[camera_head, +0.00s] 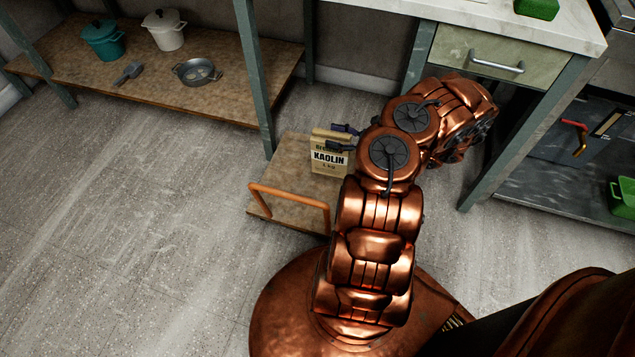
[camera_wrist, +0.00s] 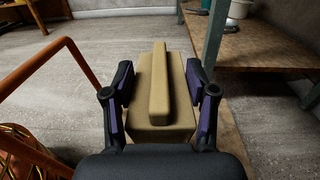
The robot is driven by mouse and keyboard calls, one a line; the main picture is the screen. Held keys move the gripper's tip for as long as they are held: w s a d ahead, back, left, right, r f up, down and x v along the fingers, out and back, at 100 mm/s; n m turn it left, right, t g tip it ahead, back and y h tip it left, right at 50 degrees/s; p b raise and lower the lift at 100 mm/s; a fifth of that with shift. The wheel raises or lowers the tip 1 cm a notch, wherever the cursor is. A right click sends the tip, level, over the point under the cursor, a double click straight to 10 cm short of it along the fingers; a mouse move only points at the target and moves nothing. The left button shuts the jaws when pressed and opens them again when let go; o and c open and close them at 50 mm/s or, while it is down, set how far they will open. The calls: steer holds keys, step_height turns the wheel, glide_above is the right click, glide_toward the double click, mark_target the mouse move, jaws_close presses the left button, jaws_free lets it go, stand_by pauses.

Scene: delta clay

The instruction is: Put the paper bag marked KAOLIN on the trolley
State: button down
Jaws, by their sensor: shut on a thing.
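The tan paper bag marked KAOLIN (camera_head: 330,158) stands upright at the trolley in the head view, its label facing the camera. The trolley (camera_head: 288,180) is a low brown board with an orange handle. My gripper (camera_head: 343,137) is shut on the upper part of the bag. In the wrist view the bag (camera_wrist: 155,100) sits between the two fingers of my gripper (camera_wrist: 160,95), one on each side. The bag appears over the trolley's deck; its bottom edge is partly hidden by my arm, so I cannot tell whether it touches the deck.
A low shelf (camera_head: 200,95) at the back left holds a teal pot (camera_head: 103,40), a white pot (camera_head: 164,30) and a grey pan (camera_head: 197,72). A grey-green post (camera_head: 255,80) stands just behind the trolley. A workbench (camera_head: 480,20) stands at the right. The floor at left is clear.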

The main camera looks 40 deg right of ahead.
steer(key=shift+m, duration=0.3)
steer(key=s+f+b, duration=0.1)
steer(key=f, duration=0.2)
steer(key=s+d+f+b, duration=0.1)
steer(key=s+f+b, duration=0.1)
steer(key=s+d+f+b, duration=0.1)
steer(key=f+b, duration=0.1)
steer(key=f, duration=0.1)
steer(key=shift+s+f, duration=0.15)
steer(key=shift+f, duration=0.15)
steer(key=w+d+f+b+x, duration=0.1)
steer(key=b+x, duration=0.4)
steer(key=x, duration=0.9)
steer(key=shift+w+d, duration=0.15)
steer(key=shift+w, duration=0.1)
steer(key=shift+w+f+b, duration=0.3)
steer(key=shift+f+b, duration=0.45)
steer(key=shift+f, duration=0.2)
steer(key=shift+w+f+b, duration=0.25)
steer(key=shift+f+b, duration=0.5)
steer(key=shift+f, duration=0.2)
steer(key=shift+a, duration=0.25)
steer(key=shift+c, duration=1.4)
jaws_free()
steer(key=shift+f, duration=0.15)
